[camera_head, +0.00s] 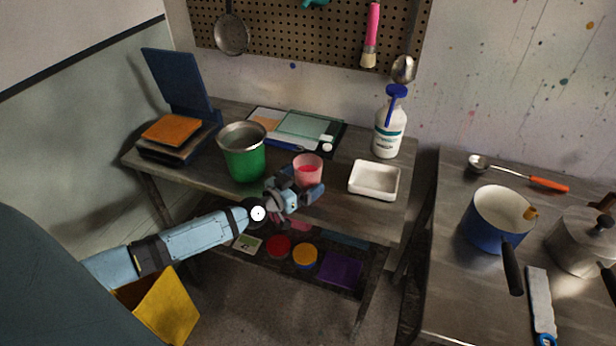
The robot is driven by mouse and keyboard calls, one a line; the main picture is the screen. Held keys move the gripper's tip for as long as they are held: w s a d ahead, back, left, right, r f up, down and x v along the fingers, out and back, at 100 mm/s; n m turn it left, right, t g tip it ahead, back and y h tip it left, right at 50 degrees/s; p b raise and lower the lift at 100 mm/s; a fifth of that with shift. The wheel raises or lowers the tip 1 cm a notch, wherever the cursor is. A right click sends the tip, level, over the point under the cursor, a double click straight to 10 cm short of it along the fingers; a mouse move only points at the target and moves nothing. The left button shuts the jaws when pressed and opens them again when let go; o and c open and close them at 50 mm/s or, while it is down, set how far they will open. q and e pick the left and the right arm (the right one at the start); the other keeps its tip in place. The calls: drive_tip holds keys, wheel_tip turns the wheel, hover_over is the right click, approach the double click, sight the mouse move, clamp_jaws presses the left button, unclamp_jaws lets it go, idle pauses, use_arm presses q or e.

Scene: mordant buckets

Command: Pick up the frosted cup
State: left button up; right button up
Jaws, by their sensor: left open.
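The frosted cup (308,166) is a small pinkish translucent cup with red contents, upright on the metal table (212,187). My left gripper (301,184) is open at the table's front edge, with its fingers spread just in front of the cup. The gripper hides the cup's lower part, so I cannot tell whether a finger touches it. My right gripper does not show.
A green bucket (244,160) stands close left of the cup. A glass plate (310,124) lies at the back. A second table holds a blue pot (484,234).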

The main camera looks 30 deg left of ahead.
use_arm(q)
drive_tip(key=c, duration=1.1)
drive_tip(key=shift+r, duration=0.2)
